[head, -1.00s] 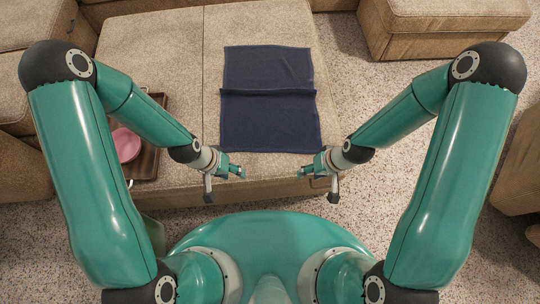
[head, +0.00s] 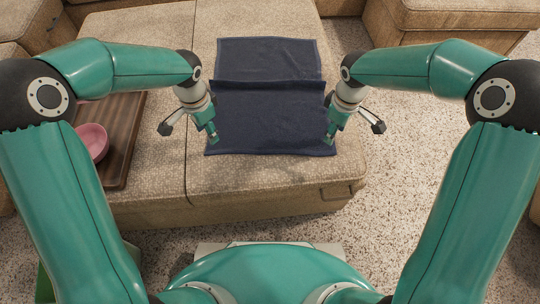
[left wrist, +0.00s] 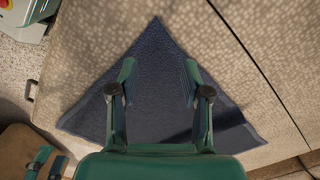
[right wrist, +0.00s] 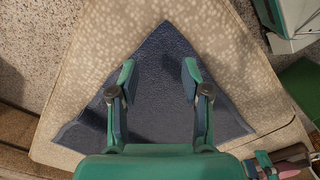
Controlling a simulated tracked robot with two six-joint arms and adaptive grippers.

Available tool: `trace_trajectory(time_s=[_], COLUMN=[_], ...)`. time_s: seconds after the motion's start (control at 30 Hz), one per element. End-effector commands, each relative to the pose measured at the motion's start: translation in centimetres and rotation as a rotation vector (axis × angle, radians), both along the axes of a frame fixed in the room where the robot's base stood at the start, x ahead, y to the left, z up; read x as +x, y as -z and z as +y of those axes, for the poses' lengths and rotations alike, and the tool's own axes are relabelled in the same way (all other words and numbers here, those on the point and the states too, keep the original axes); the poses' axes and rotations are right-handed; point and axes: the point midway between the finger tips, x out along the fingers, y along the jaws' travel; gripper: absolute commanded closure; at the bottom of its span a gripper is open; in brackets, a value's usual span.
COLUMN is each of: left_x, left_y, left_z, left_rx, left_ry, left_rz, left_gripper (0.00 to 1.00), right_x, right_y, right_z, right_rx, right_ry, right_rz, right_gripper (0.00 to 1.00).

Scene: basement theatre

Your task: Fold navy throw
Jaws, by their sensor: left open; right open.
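The navy throw (head: 268,115) lies flat on the beige ottoman top, with a raised crease or folded edge running across it, nearer its far end. My left gripper (head: 214,139) is open above the throw's near left corner. In the left wrist view that corner (left wrist: 155,60) points up between the spread fingers. My right gripper (head: 328,137) is open above the near right corner. In the right wrist view that corner (right wrist: 163,60) shows between the open fingers. Neither gripper holds cloth. I cannot tell whether the fingertips touch it.
The beige ottoman (head: 270,184) has bare room around the throw. A brown tray (head: 122,148) with a pink bowl (head: 92,141) sits at its left. Beige sofa sections (head: 450,18) stand behind, and speckled carpet (head: 420,160) lies to the right.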

Motion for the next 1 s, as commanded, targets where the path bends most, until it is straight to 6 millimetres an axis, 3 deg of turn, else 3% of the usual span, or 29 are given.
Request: trace_trajectory(time_s=[0.2,0.4,1.0], left_x=[-0.2,-0.1,0.0], left_y=[3.4,5.4,6.3], left_z=[0.0,0.0,-0.1], left_rx=[-0.001,-0.001,-0.002], left_ry=[0.0,-0.001,0.0], left_rz=[0.005,0.002,0.001], left_gripper=[0.52,0.52,0.54], right_x=[-0.2,-0.1,-0.1], right_y=[3.4,5.4,6.3], right_z=[0.0,0.0,0.0], right_rx=[0.001,0.001,0.001], right_ry=[0.001,0.003,0.004], right_rz=[0.006,0.003,0.002], right_gripper=[0.52,0.52,0.53])
